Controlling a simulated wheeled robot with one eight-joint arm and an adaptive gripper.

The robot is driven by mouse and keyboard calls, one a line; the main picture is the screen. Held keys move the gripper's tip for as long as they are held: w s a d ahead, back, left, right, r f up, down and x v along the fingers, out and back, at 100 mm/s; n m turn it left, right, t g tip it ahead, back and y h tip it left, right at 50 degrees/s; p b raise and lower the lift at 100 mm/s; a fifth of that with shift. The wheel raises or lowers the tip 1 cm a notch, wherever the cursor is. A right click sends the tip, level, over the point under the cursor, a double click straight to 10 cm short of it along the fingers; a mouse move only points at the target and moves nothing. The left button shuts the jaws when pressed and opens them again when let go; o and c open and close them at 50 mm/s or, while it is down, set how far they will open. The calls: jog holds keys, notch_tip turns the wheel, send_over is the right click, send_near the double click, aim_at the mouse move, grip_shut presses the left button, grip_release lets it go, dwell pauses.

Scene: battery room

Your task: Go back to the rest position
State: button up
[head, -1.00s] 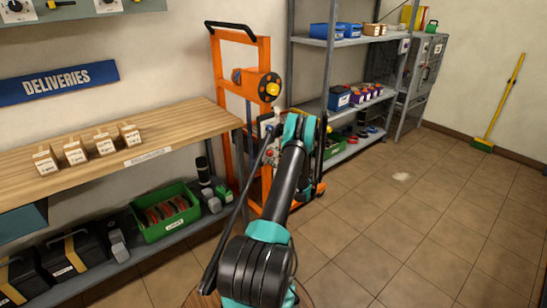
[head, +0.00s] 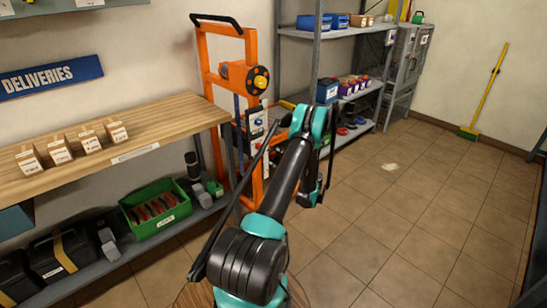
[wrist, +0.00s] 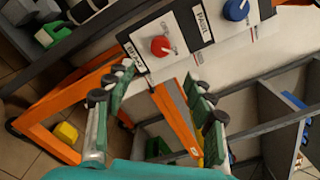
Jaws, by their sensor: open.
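My gripper (wrist: 155,118) shows in the wrist view with its two green-padded fingers spread apart and nothing between them. Beyond the fingers is a panel on the orange lift trolley, with a red knob (wrist: 163,46) and a blue knob (wrist: 236,9). The fingers look apart from both knobs. In the head view my arm reaches forward to the front of the orange lift trolley (head: 207,70); the fingers are mostly hidden behind the arm there, so their distance to the trolley is unclear.
A wooden bench (head: 160,118) with several small labelled boxes stands on the left. A green crate (head: 155,222) and black cases sit on its lower shelf. A grey shelf rack (head: 340,45) stands behind the trolley. The tiled floor (head: 400,215) on the right is clear; a yellow broom (head: 487,90) leans far right.

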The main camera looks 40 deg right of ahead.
dwell(0.6)
jog(key=w+a+r+n+g+y, duration=0.1)
jog(key=w+a+r+n+g, duration=0.15)
jog(key=a+r, duration=0.45)
jog(key=w+a+r+n+g+y, duration=0.15)
jog(key=a+n, duration=0.25)
jog(key=a, duration=0.7)
jog(key=w+a+r+n+g+y, duration=0.1)
jog(key=w+a+r+n+g, duration=0.3)
jog(key=a, duration=0.6)
jog(key=s+a+r+n+g+h, duration=0.1)
jog(key=s+a+r+n+g, duration=0.2)
jog(key=s+a, duration=0.65)
jog(key=s+a+r+n+g+h, duration=0.1)
jog(key=s+a+r+n, duration=0.3)
jog(key=s+a, duration=0.55)
jog(key=s+a+f+n+h, duration=0.1)
jog(key=s+n, duration=0.1)
jog(key=s, duration=0.3)
jog(key=s+a+f+n+g, duration=0.1)
jog(key=s+a+n, duration=0.1)
jog(key=s, duration=0.4)
jog(key=s+a+f+n+h, duration=0.1)
jog(key=s+a+n, duration=0.1)
jog(key=s, duration=0.3)
jog(key=shift+s+f+n+g+h, duration=0.15)
jog(key=shift+f+n+g+h, duration=0.25)
jog(key=shift+n, duration=0.35)
